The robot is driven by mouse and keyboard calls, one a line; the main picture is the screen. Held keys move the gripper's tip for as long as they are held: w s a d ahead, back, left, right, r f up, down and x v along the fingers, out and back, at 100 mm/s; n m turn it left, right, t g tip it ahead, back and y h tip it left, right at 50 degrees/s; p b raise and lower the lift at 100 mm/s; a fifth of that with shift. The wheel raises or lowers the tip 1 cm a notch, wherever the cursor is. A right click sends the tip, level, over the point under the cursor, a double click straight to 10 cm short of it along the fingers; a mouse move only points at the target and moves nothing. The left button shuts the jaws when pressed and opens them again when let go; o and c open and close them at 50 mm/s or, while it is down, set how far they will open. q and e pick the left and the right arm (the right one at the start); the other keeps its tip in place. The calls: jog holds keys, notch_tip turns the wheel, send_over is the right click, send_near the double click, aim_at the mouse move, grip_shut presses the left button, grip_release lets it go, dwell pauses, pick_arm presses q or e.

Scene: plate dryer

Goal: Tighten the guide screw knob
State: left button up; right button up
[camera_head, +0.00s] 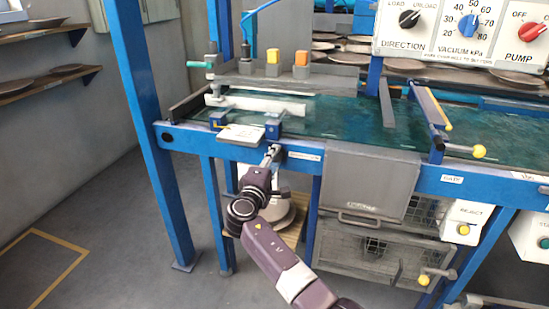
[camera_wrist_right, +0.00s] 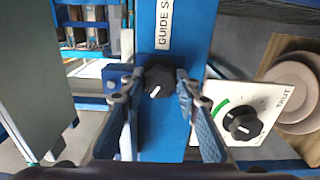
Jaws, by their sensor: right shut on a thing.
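The guide screw knob (camera_wrist_right: 157,83) is a round black knob with a white pointer line. It sits on a blue beam below a white label reading "GUIDE S...", cut off by the frame edge. My right gripper (camera_wrist_right: 159,90) has one finger on each side of the knob in the right wrist view, and it is shut on it. In the head view, my right gripper (camera_head: 272,153) is at the front blue rail of the bench, and the knob itself is hidden there. My left gripper is not in view.
A white panel (camera_wrist_right: 262,103) with another black knob (camera_wrist_right: 242,123) and a green arc is close beside the right finger. Round plates (camera_wrist_right: 297,82) lie beyond it. In the head view, a grey bin (camera_head: 368,180) hangs right of my gripper. Open floor is at lower left.

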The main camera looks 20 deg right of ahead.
jog(key=o, duration=1.2)
jog(key=shift+c, duration=0.2)
jog(key=v, duration=1.2)
